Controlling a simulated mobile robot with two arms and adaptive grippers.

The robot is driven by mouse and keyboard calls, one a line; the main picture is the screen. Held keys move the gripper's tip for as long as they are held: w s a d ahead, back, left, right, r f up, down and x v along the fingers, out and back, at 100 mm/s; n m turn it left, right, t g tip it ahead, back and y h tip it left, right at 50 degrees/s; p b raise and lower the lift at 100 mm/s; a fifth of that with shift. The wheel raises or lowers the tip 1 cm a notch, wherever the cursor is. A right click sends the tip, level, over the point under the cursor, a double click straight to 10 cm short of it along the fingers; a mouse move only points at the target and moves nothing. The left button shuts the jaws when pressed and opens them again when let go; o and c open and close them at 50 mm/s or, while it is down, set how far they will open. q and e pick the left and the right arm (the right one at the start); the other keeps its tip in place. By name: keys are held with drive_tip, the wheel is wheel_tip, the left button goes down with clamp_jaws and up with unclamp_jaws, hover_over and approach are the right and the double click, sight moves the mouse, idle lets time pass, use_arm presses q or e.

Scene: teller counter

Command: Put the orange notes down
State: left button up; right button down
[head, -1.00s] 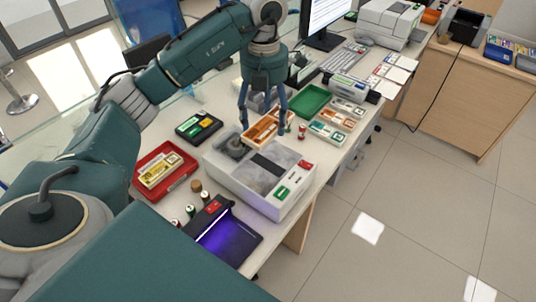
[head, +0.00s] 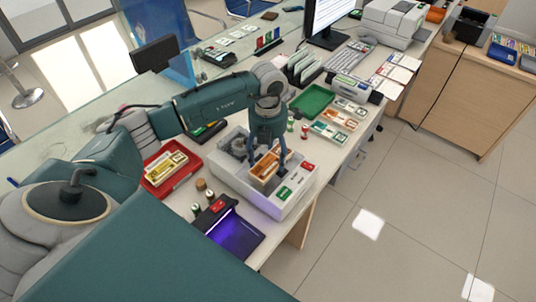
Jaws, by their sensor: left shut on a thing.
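The orange notes (head: 262,172) are a flat orange-banded stack. My left gripper (head: 268,162) is shut on them, its fingers pointing down, one on each side. The stack is over or in the open grey well of the white machine (head: 294,209), at its middle. I cannot tell whether the stack touches the well's floor. My right gripper is not in view.
A red tray (head: 150,187) with yellow-banded notes is on the left. A purple-lit device (head: 235,238) stands in front. A green tray (head: 312,101) and rows of banded notes (head: 329,132) lie behind and right. Small stamps (head: 304,131) stand nearby.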

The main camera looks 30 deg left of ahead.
sight(268, 159)
use_arm(q)
drive_tip(key=o, duration=1.2)
drive_tip(key=shift+f, duration=0.1)
wheel_tip(268, 159, up, 12)
drive_tip(key=b, duration=0.3)
drive_tip(key=shift+r+b, duration=0.2)
drive_tip(key=shift+b, duration=0.1)
drive_tip(key=shift+f, duration=0.1)
